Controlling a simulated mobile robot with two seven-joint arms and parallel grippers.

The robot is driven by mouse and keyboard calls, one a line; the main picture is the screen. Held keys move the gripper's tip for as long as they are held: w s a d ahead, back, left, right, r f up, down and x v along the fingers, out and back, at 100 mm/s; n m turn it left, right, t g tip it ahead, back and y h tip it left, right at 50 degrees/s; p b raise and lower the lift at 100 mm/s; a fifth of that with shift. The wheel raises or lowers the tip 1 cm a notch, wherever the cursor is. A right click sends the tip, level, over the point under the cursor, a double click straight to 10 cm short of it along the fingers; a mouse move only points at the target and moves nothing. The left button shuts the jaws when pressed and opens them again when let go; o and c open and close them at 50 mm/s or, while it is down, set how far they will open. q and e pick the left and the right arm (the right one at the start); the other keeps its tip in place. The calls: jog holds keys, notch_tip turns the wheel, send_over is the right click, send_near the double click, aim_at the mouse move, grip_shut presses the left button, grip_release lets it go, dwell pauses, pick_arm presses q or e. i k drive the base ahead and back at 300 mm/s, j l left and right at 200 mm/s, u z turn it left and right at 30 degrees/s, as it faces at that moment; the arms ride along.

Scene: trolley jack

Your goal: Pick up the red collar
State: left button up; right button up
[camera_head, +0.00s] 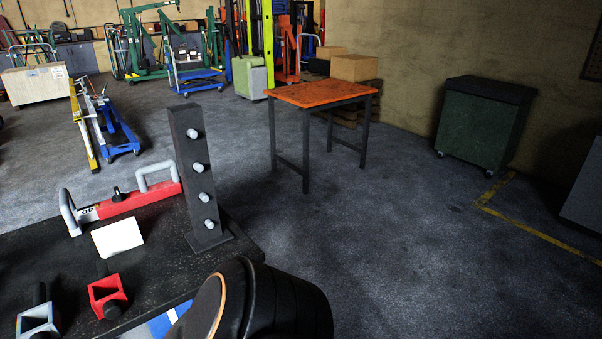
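The red collar (107,294) is a small square, open-centred piece with a dark stem at its back. It rests on the dark table (165,270) at the lower left, near the front edge. A similar grey-white collar (38,321) stands to its left, partly cut off by the bottom of the picture. Neither gripper shows in the head view. A black rounded arm part of mine, with an orange ring, fills the bottom centre, to the right of the red collar and apart from it in the picture.
A dark upright post (199,170) with several pale pegs stands on the table. A red bar with grey handles (130,200) and a white card-like piece (117,236) are behind the red collar. An orange-topped table (320,93) stands beyond open floor; a green cabinet (483,125) is farther right.

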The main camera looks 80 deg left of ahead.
aim_at(110, 307)
jog(key=u, duration=1.55)
